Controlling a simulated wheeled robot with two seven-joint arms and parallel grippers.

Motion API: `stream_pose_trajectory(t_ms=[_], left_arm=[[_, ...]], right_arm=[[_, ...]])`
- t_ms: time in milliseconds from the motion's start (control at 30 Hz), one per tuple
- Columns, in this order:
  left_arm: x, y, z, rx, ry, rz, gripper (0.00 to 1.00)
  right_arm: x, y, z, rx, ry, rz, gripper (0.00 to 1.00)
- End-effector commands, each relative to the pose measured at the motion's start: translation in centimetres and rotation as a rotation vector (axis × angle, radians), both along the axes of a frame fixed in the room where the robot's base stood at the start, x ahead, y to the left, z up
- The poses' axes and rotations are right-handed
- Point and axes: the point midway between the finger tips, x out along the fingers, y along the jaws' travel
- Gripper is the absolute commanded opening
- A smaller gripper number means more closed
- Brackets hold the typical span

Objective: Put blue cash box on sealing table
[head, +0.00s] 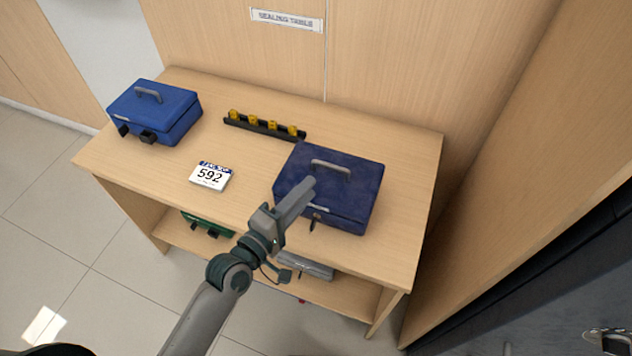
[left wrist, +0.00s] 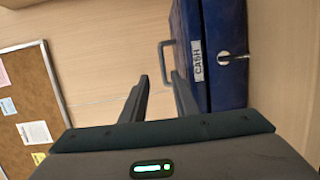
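A dark blue cash box (head: 352,196) with a grey top handle stands at the right end of the sealing table (head: 408,150). A brighter blue box (head: 168,108) with a grey handle and black clips stands at the table's left end. My left gripper (head: 306,186) is in front of the dark box's left front part and hides some of it. In the left wrist view the left gripper (left wrist: 160,86) is open, its fingers apart with nothing held. The dark box (left wrist: 228,55), with a CASH label and lock, shows right of the fingers, its handle ahead of them. My right gripper is not in view.
A black strip with yellow pieces (head: 264,126) and a white card reading 592 (head: 211,175) lie on the table. A lower shelf holds a green item (head: 207,223) and a grey item (head: 305,266). A wooden panel (head: 530,190) rises at right.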

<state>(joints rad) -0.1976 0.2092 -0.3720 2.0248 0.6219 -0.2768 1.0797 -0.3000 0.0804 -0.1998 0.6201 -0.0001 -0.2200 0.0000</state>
Motion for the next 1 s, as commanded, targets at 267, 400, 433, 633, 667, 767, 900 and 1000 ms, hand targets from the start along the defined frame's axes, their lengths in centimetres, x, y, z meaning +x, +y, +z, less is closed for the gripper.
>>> stream_pose_trajectory(t_ms=[267,400,433,633,667,767,900,1000], left_arm=[[-2.6,1.6,0.1,0.001,-0.001,0.000,0.28],[-2.8,1.8,0.2,0.001,-0.001,0.000,0.28],[-2.8,1.8,0.2,0.001,-0.001,0.000,0.28],[-2.8,1.8,0.2,0.001,-0.001,0.000,0.28],[-2.8,1.8,0.2,0.001,-0.001,0.000,0.28],[-2.8,1.8,0.2,0.001,-0.001,-0.001,0.28],[-2.8,1.7,0.2,0.001,-0.001,0.000,0.28],[-2.8,1.7,0.2,0.000,0.000,0.000,0.28]], right_arm=[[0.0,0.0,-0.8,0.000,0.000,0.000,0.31],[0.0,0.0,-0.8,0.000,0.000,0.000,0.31],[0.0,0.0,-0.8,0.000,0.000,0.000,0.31],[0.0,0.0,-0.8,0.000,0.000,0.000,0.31],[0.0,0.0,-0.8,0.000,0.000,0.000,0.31],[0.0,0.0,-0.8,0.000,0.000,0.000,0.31],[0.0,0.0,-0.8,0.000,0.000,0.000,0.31],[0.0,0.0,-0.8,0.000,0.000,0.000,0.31]])
